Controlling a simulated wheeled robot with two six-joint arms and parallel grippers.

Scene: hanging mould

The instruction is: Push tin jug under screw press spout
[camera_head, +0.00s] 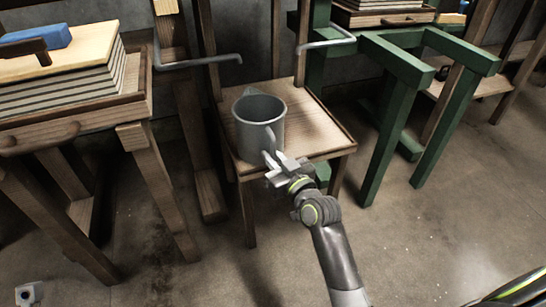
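The tin jug (248,136), a grey open-topped cylinder, stands upright on a small wooden stand (315,133), left of its middle. Its handle faces toward me. My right gripper (268,167) is at the near side of the jug, by the lower end of the handle. Its two fingers look spread, with nothing seen between them; whether they touch the jug I cannot tell. A small grey part at the bottom left corner (28,293) may be my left gripper, mostly cut off. No spout of the screw press can be made out.
A wooden table (75,122) with stacked boards and a blue block (43,38) stands at the left. Green trestle legs (398,115) stand at the right. Grey bent handles (325,43) jut out above the stand. The floor in front is clear.

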